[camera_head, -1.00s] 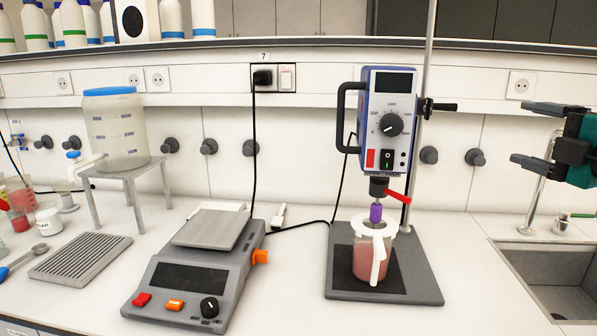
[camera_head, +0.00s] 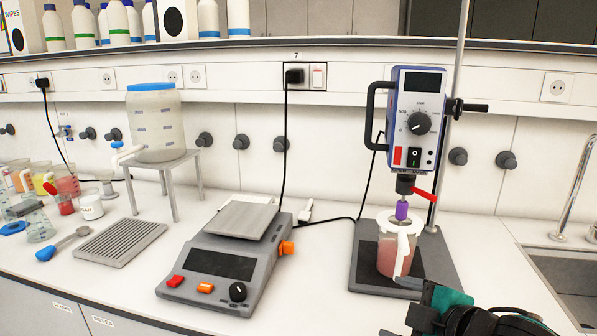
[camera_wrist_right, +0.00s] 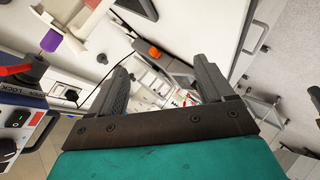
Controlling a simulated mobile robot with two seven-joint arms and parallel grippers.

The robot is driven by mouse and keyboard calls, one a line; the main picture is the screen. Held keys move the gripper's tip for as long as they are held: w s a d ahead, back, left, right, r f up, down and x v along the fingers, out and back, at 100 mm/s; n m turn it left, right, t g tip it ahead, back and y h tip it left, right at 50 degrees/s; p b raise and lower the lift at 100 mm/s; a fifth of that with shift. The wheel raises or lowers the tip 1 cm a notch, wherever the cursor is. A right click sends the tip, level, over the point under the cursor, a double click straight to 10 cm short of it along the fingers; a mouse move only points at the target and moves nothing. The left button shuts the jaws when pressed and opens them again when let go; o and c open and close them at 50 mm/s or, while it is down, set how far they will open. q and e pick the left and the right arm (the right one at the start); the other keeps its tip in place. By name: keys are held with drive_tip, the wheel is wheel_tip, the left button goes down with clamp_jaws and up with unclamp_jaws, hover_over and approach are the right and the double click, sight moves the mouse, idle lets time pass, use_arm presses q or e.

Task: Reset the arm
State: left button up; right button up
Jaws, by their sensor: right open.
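My right gripper (camera_head: 400,308) is at the lower right of the head view, in front of the stirrer's base. Its jaws are apart and empty; they also show apart in the right wrist view (camera_wrist_right: 158,80). My left gripper is out of view. The overhead stirrer (camera_head: 416,125) stands behind the right gripper, with a jug of pink liquid (camera_head: 388,256) under its purple coupling (camera_head: 402,211). The gripper overlaps the stirrer base's front edge in the picture; I cannot tell the gap between them.
A balance (camera_head: 215,260) stands left of the stirrer. A clear tank (camera_head: 155,125) on a metal stand, a drip grate (camera_head: 120,242) and several beakers are farther left. A sink (camera_head: 565,270) is at the right. Worktop between grate and balance is bare.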

drive_tip(key=s+d+f+m+g+h, duration=0.2)
drive_tip(key=s+f+m+g, duration=0.2)
drive_tip(key=s+f+m, duration=0.55)
drive_tip(key=s+d+f+m+g+h, duration=0.2)
drive_tip(key=s+f+m+g+h, duration=0.3)
drive_tip(key=s, duration=0.8)
drive_tip(key=w+a+f+n+t+y, duration=0.1)
drive_tip(key=w+a+f+t+y, duration=0.2)
drive_tip(key=w+f+t, duration=0.3)
wheel_tip(320, 180, down, 4)
drive_tip(key=t+y, duration=0.1)
drive_tip(key=t, duration=0.1)
drive_tip(key=shift+w+t, duration=0.3)
drive_tip(key=shift+w, duration=0.05)
